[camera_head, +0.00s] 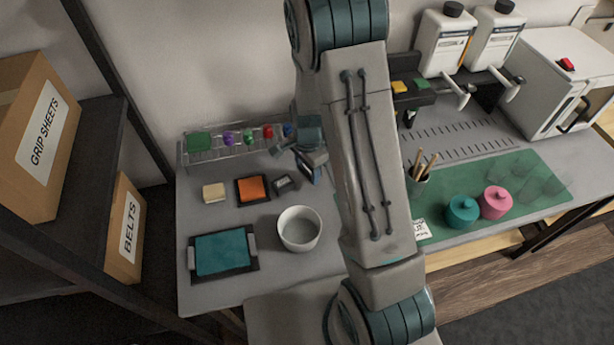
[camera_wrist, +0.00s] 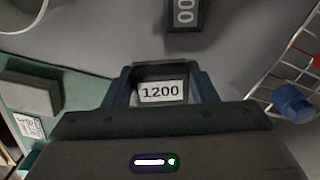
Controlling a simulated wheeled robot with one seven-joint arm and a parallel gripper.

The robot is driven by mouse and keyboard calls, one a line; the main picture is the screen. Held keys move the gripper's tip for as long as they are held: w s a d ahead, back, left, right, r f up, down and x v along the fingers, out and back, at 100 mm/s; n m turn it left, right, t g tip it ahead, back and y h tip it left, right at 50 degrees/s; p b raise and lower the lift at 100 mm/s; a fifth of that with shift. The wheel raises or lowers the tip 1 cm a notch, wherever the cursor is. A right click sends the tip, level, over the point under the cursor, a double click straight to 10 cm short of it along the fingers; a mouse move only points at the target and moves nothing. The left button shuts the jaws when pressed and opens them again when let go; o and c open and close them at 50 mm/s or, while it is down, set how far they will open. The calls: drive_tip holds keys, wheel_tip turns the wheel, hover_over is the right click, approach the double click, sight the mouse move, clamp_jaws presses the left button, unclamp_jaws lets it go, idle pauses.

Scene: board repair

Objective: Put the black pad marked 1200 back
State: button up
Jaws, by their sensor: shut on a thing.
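The black pad marked 1200 (camera_wrist: 161,92) is between the blue fingers of my gripper (camera_wrist: 160,71) in the wrist view, its white label facing the camera. My gripper is shut on it. In the head view my gripper (camera_head: 312,158) is behind the white bowl, near the right end of the wire rack, partly hidden by my arm; the pad's label cannot be read there. Another dark pad (camera_wrist: 184,13), its label showing only "00", lies on the grey table ahead in the wrist view. It seems to be the small dark block (camera_head: 285,182) left of my gripper.
The wire rack (camera_head: 212,155) holds several coloured items. An orange block (camera_head: 252,189) in a black tray, a cream block (camera_head: 213,192), a white bowl (camera_head: 299,229) and a teal pad (camera_head: 221,253) stand nearby. A grey block (camera_wrist: 30,94) lies on the green mat (camera_wrist: 70,90).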

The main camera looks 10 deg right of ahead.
sight(307, 178)
drive_tip(key=shift+f, duration=1.95)
drive_tip(key=shift+f, duration=0.1)
drive_tip(key=o, duration=0.9)
drive_tip(key=shift+o, duration=0.2)
